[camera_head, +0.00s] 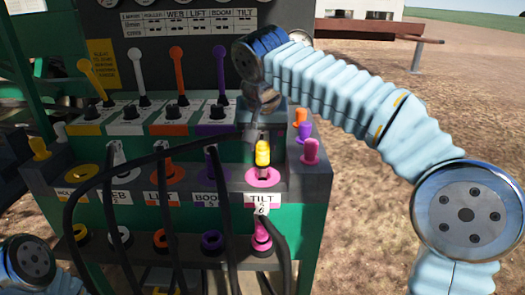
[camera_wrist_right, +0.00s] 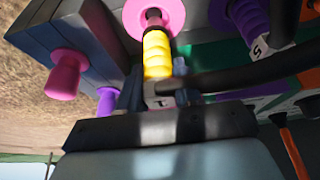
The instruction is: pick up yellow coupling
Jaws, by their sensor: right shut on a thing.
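The yellow coupling (camera_head: 262,153) stands upright in the pink ring (camera_head: 263,177) above the TILT label. A black hose runs from its top to the left. My right gripper (camera_head: 259,130) comes down from above and is shut on the coupling's upper end. In the right wrist view the ribbed yellow coupling (camera_wrist_right: 157,52) points into the pink ring (camera_wrist_right: 155,14), and the dark jaws (camera_wrist_right: 160,122) close at its hose end, with a small white tag there. The exact jaw contact is partly hidden. My left gripper is out of view; only part of my left arm shows at lower left.
Several levers (camera_head: 220,75) rise behind. Black hoses (camera_head: 75,215) loop across the panel's front. Open dirt ground lies to the right.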

